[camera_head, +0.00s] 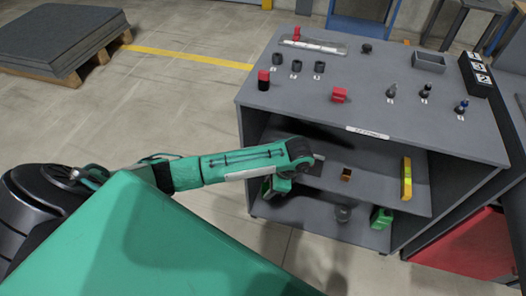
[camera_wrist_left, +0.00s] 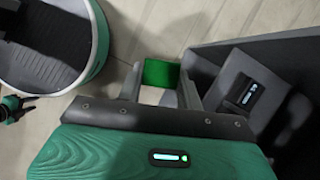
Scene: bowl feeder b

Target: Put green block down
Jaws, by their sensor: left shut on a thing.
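My left gripper (camera_head: 270,189) is at the left front of the grey shelf unit (camera_head: 243,124), below its top surface. In the left wrist view, the green block (camera_wrist_left: 161,73) sits between the two fingers of this gripper, which is shut on it. The wrist and fingers hide most of the block in the head view. I cannot tell there whether the block touches a shelf. My right gripper is in neither view.
The middle shelf holds an orange-brown part (camera_head: 346,175) and a yellow level (camera_head: 406,179). A green object (camera_head: 381,218) and a dark round part (camera_head: 343,213) are on the lower shelf. The top bears a red block (camera_head: 339,95), several knobs and a grey tray (camera_head: 429,63).

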